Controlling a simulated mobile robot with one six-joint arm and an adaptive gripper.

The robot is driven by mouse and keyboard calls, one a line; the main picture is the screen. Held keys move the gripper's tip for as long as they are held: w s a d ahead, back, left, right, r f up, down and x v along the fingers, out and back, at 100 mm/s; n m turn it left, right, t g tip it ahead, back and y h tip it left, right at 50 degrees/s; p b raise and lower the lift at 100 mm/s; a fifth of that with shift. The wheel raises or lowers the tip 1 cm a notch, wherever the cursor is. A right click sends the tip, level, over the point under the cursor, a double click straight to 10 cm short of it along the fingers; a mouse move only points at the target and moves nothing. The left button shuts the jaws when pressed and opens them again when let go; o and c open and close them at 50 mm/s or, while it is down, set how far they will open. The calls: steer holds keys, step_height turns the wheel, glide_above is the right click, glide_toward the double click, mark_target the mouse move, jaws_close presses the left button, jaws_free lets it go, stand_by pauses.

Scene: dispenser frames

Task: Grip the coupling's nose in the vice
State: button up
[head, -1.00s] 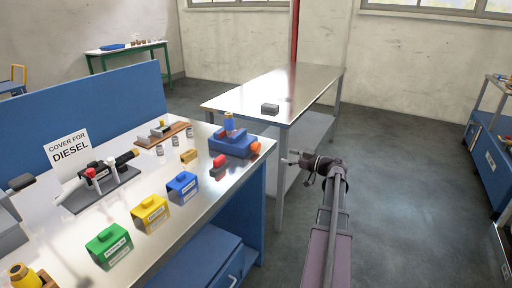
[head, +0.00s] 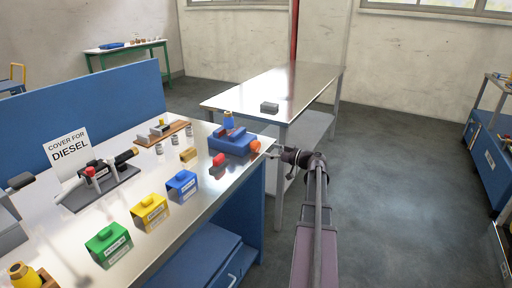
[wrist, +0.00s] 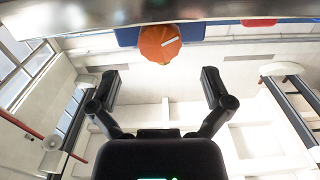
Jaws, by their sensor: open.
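The blue vice (head: 232,146) stands at the right end of the workbench, with red jaws and an orange knob (head: 255,146) on its right side. A blue piece with a yellow top (head: 228,121), which looks like the coupling, stands upright at the jaws; whether they clamp it is too small to tell. My gripper (head: 274,152) is just right of the knob, open and empty. In the wrist view the orange knob (wrist: 160,43) is centred ahead of my spread fingers (wrist: 160,80), apart from them. The coupling's lower end is hidden by the jaws.
Green (head: 108,245), yellow (head: 150,212) and blue (head: 182,186) blocks line the bench front. A red and grey piece (head: 218,166) lies close to the vice. A steel table (head: 290,85) with a dark block stands behind. Open floor lies to the right.

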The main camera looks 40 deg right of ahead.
mark_target(258, 147)
steer(key=shift+x, duration=3.3)
steer(key=c, duration=1.1)
